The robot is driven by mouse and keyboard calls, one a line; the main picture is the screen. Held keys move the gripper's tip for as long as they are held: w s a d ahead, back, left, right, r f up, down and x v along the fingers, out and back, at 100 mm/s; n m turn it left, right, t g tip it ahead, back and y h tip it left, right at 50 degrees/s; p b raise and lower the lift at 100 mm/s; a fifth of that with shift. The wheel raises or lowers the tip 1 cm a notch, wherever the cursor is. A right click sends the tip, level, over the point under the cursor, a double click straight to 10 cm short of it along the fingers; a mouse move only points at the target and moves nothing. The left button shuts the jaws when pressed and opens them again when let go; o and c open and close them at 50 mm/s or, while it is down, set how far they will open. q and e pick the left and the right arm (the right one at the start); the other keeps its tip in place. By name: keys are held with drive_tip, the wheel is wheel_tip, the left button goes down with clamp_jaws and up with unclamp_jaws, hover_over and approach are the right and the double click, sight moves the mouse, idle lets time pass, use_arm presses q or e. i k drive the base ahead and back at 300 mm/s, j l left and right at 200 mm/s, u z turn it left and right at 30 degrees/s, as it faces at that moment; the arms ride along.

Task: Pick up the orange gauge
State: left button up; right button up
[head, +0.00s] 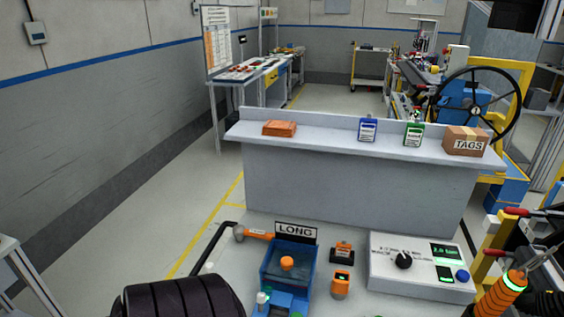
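A small upright orange device (341,285) with a dark face and a small lit green display stands on the light bench at the lower middle, just right of the blue box. I take it to be the orange gauge. A second small orange and black piece (342,251) with a pale label sits just behind it. Nothing is touching the orange device.
A blue box (272,262) with an orange knob and a "LONG" sign (296,233) stands left. An orange-headed hammer (257,234) lies behind it. A white console (420,268) stands right. A raised shelf (340,148) runs behind, carrying a "TAGS" box (466,141).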

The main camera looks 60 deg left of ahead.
sight(340, 284)
drive_tip(key=u, duration=1.4)
drive_tip(key=j+u, duration=0.15)
drive_tip(key=j, duration=0.35)
